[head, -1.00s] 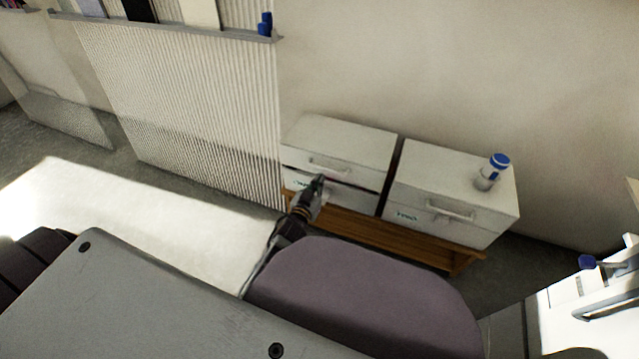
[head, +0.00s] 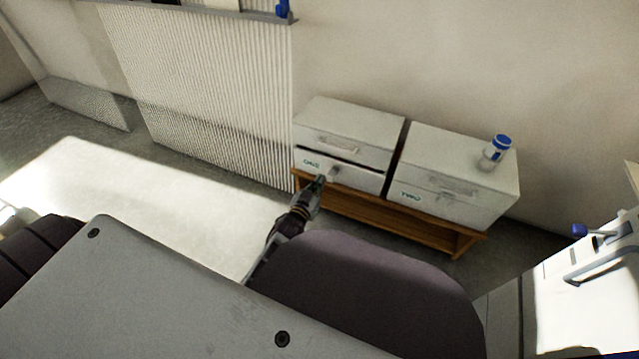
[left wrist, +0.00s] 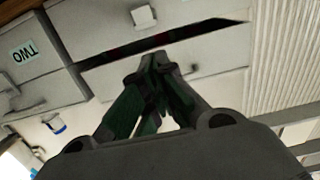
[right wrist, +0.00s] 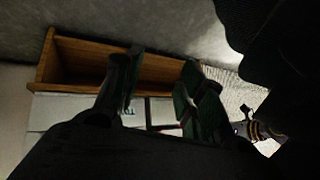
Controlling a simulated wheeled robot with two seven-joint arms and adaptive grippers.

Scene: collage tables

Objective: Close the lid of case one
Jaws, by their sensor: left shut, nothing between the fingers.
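Case one (head: 350,117) is the left white case on the wooden bench, with a green label on its front. Its lid is slightly ajar; a dark gap (head: 345,155) runs between lid and body and also shows in the left wrist view (left wrist: 150,42). My left gripper (head: 319,181) is shut and empty, in front of the case's lower front, below the gap. In the left wrist view its fingertips (left wrist: 157,62) overlap the case front; I cannot tell whether they touch. My right gripper (right wrist: 158,85) shows only in its wrist view, fingers apart, facing the bench and a white case.
Case two (head: 455,172) stands closed to the right, with a blue-capped bottle (head: 495,152) on top. The wooden bench (head: 400,217) carries both cases. A ribbed panel (head: 210,95) stands at left. A white table (head: 590,285) is at far right.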

